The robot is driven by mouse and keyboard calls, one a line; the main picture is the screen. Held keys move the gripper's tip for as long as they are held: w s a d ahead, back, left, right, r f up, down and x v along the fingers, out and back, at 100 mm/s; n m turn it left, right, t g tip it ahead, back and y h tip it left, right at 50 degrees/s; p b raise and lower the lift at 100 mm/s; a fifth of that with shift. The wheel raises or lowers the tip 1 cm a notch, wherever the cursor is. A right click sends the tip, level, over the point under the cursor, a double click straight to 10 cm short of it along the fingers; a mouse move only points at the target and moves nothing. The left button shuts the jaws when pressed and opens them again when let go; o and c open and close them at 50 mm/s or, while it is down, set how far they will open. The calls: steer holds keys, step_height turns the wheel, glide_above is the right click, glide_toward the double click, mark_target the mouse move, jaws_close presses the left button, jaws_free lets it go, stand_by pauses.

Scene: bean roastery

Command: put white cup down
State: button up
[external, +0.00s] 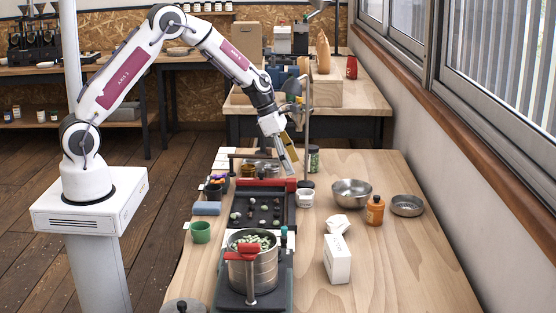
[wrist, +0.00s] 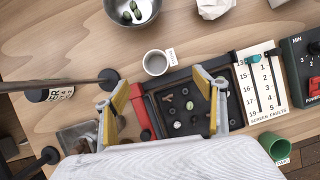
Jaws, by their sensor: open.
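The white cup (external: 304,198) stands upright on the wooden table, just right of the dark tray. In the wrist view the cup (wrist: 155,63) is seen from above, with a small white tag at its right side; its inside looks empty. My gripper (external: 288,163) is above the table, behind and a little left of the cup in the external view. In the wrist view the fingers of my gripper (wrist: 160,82) are spread wide with nothing between them. The cup lies past the fingertips, apart from them.
The dark tray (external: 247,221) with a red edge holds several small lumps. A pot of green beans (external: 252,268) stands in front. A steel bowl (external: 351,193), orange bottle (external: 375,210) and white box (external: 337,260) are right. A green cup (external: 200,232) is left. A thin stand rises near my gripper.

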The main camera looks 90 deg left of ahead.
steer(key=shift+r, duration=0.1)
steer(key=s+d+r+m, duration=0.6)
steer(key=d+r+m, duration=0.2)
steer(key=r, duration=0.1)
steer(key=s+d+r+m, duration=0.7)
steer(key=d+r+m, duration=0.1)
steer(key=r, duration=0.2)
steer(key=s+d+r+m, duration=0.1)
steer(key=s+d+m, duration=0.2)
steer(key=s+m, duration=0.6)
steer(key=s+d+r+m+y, duration=0.1)
steer(key=s+d+m, duration=0.3)
steer(key=s+m, duration=0.5)
steer(key=shift+s+d+r+t, duration=0.15)
steer(key=shift+s+r+t, duration=0.25)
steer(key=shift+s, duration=2.05)
steer(key=c, duration=0.3)
